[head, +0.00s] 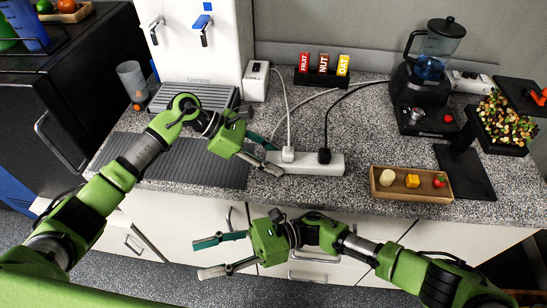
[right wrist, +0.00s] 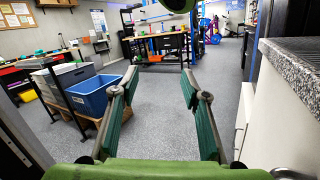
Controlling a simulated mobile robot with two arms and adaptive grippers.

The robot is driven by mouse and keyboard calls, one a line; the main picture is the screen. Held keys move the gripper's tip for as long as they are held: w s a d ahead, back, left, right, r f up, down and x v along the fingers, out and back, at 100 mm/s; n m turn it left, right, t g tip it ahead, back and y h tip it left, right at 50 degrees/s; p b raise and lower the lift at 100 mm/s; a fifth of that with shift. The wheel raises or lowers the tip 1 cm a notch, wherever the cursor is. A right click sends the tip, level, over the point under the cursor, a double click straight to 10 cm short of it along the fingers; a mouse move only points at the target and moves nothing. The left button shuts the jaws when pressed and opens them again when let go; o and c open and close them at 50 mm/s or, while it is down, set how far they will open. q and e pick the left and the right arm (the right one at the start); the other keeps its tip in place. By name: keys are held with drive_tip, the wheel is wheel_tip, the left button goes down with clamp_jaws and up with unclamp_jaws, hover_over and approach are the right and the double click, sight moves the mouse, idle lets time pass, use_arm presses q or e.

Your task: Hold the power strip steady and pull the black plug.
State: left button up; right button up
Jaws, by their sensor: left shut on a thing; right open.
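A white power strip (head: 325,170) lies on the speckled counter, with a white plug (head: 288,154) toward its left and a black plug (head: 324,155) nearer its middle. A cord rises from each plug toward the back. My left gripper (head: 277,158) is shut on the left end of the power strip, close to the white plug. My right gripper (head: 198,259) is open and empty, in front of the counter and below its edge, its fingers pointing left. In the right wrist view its spread fingers (right wrist: 161,75) have nothing between them; the power strip is out of that view.
A wooden tray (head: 410,196) with food pieces lies right of the strip. A blender (head: 430,90), a white toaster-like box (head: 256,82) and a labelled bar holder (head: 322,78) stand behind. A ribbed dark mat (head: 170,165) lies left.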

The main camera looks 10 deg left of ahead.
drive_tip(key=s+a+r+n+g+h, duration=0.2)
drive_tip(key=s+a+r+n+g, duration=0.25)
drive_tip(key=r+n, duration=0.3)
drive_tip(key=n+t+h, duration=0.8)
drive_tip(key=t+h, duration=0.2)
drive_tip(key=h, duration=0.3)
approach(325, 152)
drive_tip(key=s+a+f, duration=0.2)
drive_tip(key=s+a, duration=0.1)
drive_tip(key=s+a+f, duration=0.2)
drive_tip(key=s+a, duration=0.1)
drive_tip(key=s+a+f, duration=0.2)
drive_tip(key=s+a, duration=0.1)
drive_tip(key=s, duration=0.1)
drive_tip(key=shift+s+f, duration=0.1)
drive_tip(key=shift+f, duration=0.15)
drive_tip(key=w+d+r+t+h, duration=0.1)
drive_tip(key=w+d+r, duration=0.1)
drive_tip(key=w+d+r+t, duration=0.1)
drive_tip(key=w+d+r, duration=0.1)
drive_tip(key=w, duration=0.1)
drive_tip(key=w+d+r+t+h, duration=0.1)
drive_tip(key=w+d+r, duration=0.1)
drive_tip(key=d, duration=0.1)
drive_tip(key=shift+w+r+t+h, duration=0.15)
drive_tip(key=shift+r+t+h, duration=0.1)
drive_tip(key=shift+r+h, duration=0.1)
drive_tip(key=shift+a+f, duration=0.1)
drive_tip(key=shift+f, duration=4.45)
